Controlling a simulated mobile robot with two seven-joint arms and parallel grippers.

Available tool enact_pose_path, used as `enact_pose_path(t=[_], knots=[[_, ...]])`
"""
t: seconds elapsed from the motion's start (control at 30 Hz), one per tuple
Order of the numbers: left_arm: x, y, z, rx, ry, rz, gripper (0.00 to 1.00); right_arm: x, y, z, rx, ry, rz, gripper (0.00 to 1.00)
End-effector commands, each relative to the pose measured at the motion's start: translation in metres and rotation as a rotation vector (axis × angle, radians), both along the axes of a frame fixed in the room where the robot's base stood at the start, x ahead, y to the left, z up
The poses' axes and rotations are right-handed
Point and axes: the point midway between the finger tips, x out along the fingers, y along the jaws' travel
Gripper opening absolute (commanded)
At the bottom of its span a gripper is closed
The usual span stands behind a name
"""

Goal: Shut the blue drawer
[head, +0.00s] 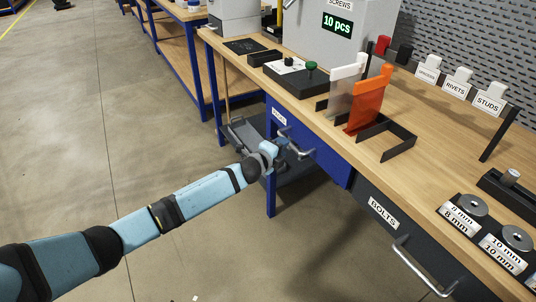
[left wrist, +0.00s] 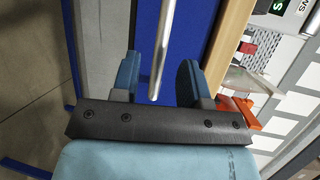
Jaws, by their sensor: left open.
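The blue drawer (head: 325,165) is under the wooden bench top, with a white label at its upper left and a metal bar handle (head: 298,143). I cannot tell clearly how far its front stands out from the bench. My left gripper (head: 278,152) is at this handle, its arm reaching in from the left. In the left wrist view the gripper (left wrist: 160,85) is open, with one blue finger on each side of the handle bar (left wrist: 163,40). The blue drawer front (left wrist: 190,35) shows behind the bar. My right gripper is not in view.
A dark BOLTS drawer (head: 375,225) with its own handle (head: 420,270) is to the right. On the bench top (head: 330,135) stand an orange bracket (head: 367,103), a black button box (head: 298,77) and a grey screw dispenser (head: 365,35). The floor at left is clear.

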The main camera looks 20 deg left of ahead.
Motion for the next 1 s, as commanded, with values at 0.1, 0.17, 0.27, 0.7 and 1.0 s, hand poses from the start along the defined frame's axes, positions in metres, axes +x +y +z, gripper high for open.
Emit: enact_pose_path(t=[0.1, 0.17, 0.27, 0.7, 1.0], knots=[[-0.028, 0.01, 0.006, 0.001, 0.001, 0.0, 0.41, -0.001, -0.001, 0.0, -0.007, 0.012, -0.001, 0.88], [-0.041, 0.013, 0.009, 0.001, 0.001, -0.001, 0.41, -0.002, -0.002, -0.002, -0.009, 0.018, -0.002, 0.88], [-0.059, 0.019, 0.012, 0.001, 0.001, 0.0, 0.41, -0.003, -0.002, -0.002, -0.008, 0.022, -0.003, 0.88], [-0.084, 0.027, 0.017, -0.001, -0.001, 0.0, 0.41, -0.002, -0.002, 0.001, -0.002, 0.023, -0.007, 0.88], [-0.084, 0.027, 0.017, -0.001, -0.001, 0.0, 0.41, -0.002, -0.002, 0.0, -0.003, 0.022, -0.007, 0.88]])
